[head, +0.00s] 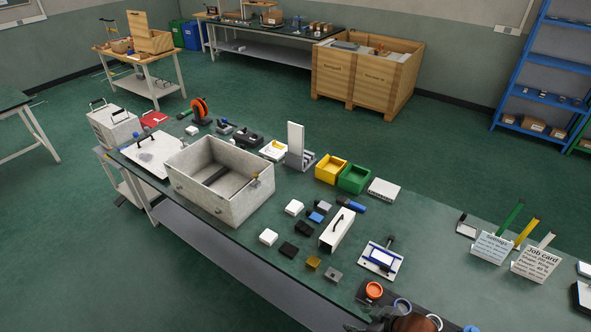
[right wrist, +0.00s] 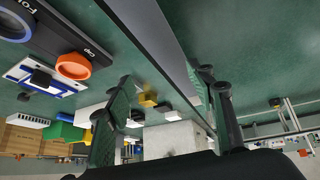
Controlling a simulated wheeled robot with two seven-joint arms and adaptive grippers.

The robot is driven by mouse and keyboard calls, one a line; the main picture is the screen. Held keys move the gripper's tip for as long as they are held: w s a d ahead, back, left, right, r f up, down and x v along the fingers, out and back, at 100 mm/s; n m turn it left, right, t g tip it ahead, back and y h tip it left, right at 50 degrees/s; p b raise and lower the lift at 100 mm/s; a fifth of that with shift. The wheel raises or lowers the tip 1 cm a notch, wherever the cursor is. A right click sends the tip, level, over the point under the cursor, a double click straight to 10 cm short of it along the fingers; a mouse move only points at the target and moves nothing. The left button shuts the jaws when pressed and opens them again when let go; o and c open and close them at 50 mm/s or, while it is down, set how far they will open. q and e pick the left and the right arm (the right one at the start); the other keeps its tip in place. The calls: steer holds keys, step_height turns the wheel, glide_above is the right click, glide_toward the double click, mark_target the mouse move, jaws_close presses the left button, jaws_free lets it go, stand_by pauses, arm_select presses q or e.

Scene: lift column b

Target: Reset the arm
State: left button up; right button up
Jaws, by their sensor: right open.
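My right gripper (right wrist: 165,92) shows in the right wrist view with its two dark fingers wide apart and nothing between them. In the head view only a dark part of this gripper (head: 372,324) shows at the bottom edge, by the front edge of the workbench (head: 455,255). It is in front of the orange ring (head: 374,290), which also shows at the left of the right wrist view (right wrist: 73,66). My left gripper is in neither view.
A grey open bin (head: 215,205) stands on the left of the bench. Small blocks, a white box with a handle (head: 338,230), a blue-and-white fixture (head: 381,261) and yellow (head: 331,170) and green (head: 353,179) bins crowd the middle. Job cards (head: 535,264) stand at right.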

steer(key=s+d+f+m+g+h, duration=0.1)
steer(key=s+d+f+m+h, duration=0.25)
steer(key=s+d, duration=0.5)
steer(key=s+d+f+m+g+h, duration=0.15)
steer(key=s+d+f+m, duration=0.3)
steer(key=s+d, duration=0.45)
step_height(320, 180, down, 27)
steer(key=s+a, duration=0.2)
steer(key=a, duration=0.1)
steer(key=s+f+g, duration=0.2)
steer(key=s+f, duration=1.7)
steer(key=shift+n+y, duration=0.3)
